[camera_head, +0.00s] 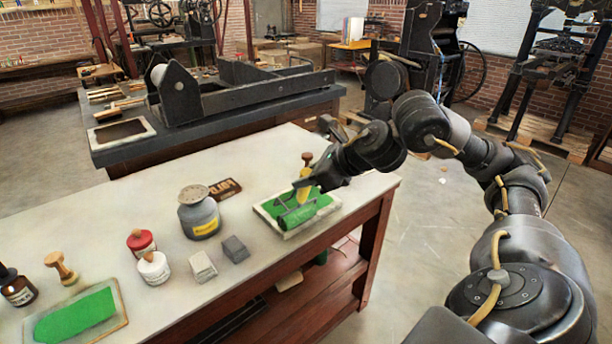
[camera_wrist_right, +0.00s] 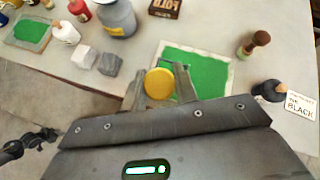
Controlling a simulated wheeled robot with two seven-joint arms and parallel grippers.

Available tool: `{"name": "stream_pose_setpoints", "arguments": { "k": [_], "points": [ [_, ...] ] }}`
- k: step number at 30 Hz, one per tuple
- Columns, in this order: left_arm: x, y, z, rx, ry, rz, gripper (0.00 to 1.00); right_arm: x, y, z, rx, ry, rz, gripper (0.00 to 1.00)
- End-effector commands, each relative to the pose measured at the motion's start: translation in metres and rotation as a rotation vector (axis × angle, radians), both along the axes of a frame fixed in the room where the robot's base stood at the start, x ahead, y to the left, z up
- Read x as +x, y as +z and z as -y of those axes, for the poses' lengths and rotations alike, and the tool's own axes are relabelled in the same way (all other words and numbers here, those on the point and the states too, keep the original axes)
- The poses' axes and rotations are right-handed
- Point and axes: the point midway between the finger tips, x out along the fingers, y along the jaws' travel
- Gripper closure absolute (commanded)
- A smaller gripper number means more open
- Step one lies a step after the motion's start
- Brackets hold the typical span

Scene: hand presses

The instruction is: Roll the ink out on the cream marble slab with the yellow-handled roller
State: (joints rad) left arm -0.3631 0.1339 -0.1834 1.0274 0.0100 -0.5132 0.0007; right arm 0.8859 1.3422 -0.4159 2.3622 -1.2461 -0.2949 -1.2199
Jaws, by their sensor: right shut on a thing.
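The cream marble slab (camera_head: 262,211) lies at the right end of the white table, with bright green ink spread over much of it. It also shows in the wrist view (camera_wrist_right: 232,76). My right gripper (camera_head: 307,184) is over this slab, shut on the yellow handle (camera_head: 303,194) of the roller. In the wrist view the yellow handle's round end (camera_wrist_right: 159,83) sits between the fingers. The roller's cylinder (camera_head: 297,216) is low over the green ink and seems to touch it; exact contact is hard to tell. My left gripper is not in view.
A second inked slab (camera_head: 125,319) lies at front left near a wooden-handled tool (camera_head: 61,267). A grey jar (camera_head: 198,213), red bottle (camera_head: 141,243), white bottle (camera_head: 153,268) and two blocks (camera_head: 202,267) stand between. A wooden-handled piece (camera_wrist_right: 259,41) stands behind the cream slab.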

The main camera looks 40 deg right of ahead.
Motion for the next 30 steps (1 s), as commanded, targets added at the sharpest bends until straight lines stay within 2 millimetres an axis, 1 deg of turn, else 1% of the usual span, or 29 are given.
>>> {"name": "stream_pose_setpoints", "arguments": {
  "k": [5,16,19,30],
  "points": [
    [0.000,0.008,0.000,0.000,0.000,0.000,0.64,0.000,0.009,0.000,0.001,0.000,0.003,0.91],
    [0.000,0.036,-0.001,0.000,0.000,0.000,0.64,0.001,0.040,0.000,0.001,0.000,0.003,0.91],
    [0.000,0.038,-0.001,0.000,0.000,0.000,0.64,0.001,0.042,0.000,0.001,0.000,0.003,0.91],
    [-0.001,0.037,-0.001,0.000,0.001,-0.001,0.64,0.001,0.041,-0.001,0.000,0.001,0.003,0.91]
  ]
}}
